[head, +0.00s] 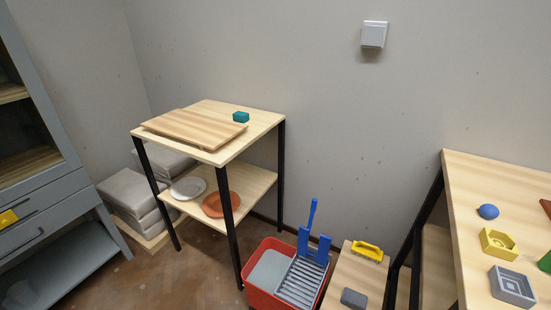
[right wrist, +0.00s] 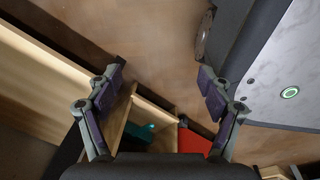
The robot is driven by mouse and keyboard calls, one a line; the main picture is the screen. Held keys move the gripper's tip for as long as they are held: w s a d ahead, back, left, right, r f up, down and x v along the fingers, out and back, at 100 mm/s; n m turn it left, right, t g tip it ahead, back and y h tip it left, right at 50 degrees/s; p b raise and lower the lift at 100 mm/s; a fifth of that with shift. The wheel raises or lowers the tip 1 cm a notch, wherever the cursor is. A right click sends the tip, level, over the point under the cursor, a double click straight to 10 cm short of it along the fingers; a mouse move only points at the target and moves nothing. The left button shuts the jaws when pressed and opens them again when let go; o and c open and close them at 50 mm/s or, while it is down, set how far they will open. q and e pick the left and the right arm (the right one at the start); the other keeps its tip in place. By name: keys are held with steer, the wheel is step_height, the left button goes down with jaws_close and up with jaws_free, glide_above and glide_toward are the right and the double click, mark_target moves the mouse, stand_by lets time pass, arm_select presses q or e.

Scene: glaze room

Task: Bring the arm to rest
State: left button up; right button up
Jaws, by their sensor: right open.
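My right gripper (right wrist: 160,85) shows in the right wrist view with its two fingers spread wide apart. Nothing is between the fingers; the brown floor (right wrist: 150,35) shows behind them. It is not in the head view, so its place relative to the tables there cannot be told. My left gripper is in neither view.
In the right wrist view, a pale wooden shelf (right wrist: 40,75) lies left of the fingers; a teal thing (right wrist: 140,131) and a red thing (right wrist: 192,141) lie below. The head view shows a two-tier table (head: 258,116), a red tub (head: 262,301) and a right-hand table (head: 465,200).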

steer(key=s+f+m, duration=0.1)
steer(key=s, duration=0.4)
step_height(320, 180, up, 13)
steer(key=w+p, duration=0.1)
steer(key=p, duration=1.2)
steer(key=shift+r, duration=0.15)
